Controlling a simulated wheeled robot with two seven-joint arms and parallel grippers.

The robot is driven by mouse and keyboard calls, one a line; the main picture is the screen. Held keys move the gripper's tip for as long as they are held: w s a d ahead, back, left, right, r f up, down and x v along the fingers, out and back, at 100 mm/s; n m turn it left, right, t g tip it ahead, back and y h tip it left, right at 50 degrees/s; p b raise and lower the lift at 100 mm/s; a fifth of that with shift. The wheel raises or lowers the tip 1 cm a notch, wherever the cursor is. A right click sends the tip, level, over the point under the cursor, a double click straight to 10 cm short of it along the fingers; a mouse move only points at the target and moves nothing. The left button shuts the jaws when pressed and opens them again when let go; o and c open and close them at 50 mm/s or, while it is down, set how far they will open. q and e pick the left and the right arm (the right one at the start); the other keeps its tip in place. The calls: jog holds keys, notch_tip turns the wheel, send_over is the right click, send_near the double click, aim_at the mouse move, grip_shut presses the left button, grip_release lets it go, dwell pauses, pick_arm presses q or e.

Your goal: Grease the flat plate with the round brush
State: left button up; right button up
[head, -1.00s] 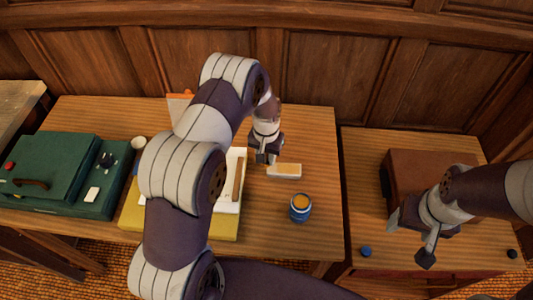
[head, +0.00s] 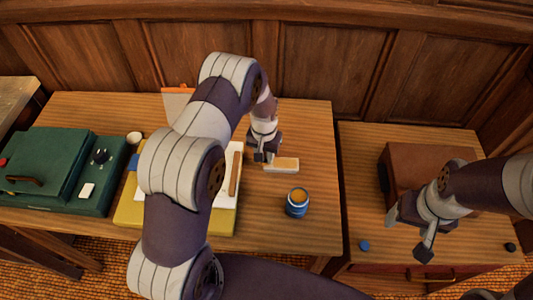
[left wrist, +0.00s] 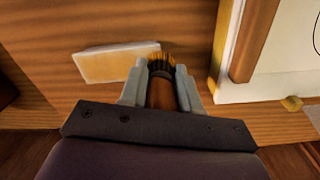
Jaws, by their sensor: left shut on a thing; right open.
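The flat plate (head: 282,165), a thin pale tan rectangle with a lighter edge, lies on the wooden table; it also shows in the left wrist view (left wrist: 105,64). My left gripper (head: 263,156) is at the plate's left end. In the left wrist view my left gripper (left wrist: 160,88) is shut on the round brush (left wrist: 160,68), which has a brown handle and dark bristles with yellowish tips. The bristles overlap the plate's right end there; I cannot tell whether they touch it. The brush is hardly visible in the head view. My right gripper (head: 412,232) is open and empty over the right table.
A blue jar (head: 297,207) with amber contents stands in front of the plate. A yellow board (head: 131,215) with white sheets and a wooden strip (head: 235,173) lies left. A green case (head: 40,170) is farther left. A brown box (head: 400,165) sits on the right table.

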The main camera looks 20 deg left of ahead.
pick_arm(q)
jog(key=shift+s+a, duration=0.1)
jog(key=shift+a, duration=0.2)
jog(key=r+p, duration=0.1)
jog(key=r, duration=0.1)
jog(key=r+p, duration=0.1)
jog(key=r, duration=0.1)
jog(key=shift+d+r+p, duration=0.1)
jog(key=shift+d+p, duration=0.2)
jog(key=shift+p, duration=0.05)
notch_tip(320, 180, up, 2)
jog(key=shift+a+r+p, duration=0.1)
jog(key=shift+a+p, duration=0.05)
jog(key=shift+p, duration=0.65)
jog(key=shift+r+p, duration=0.55)
jog(key=shift+r, duration=0.3)
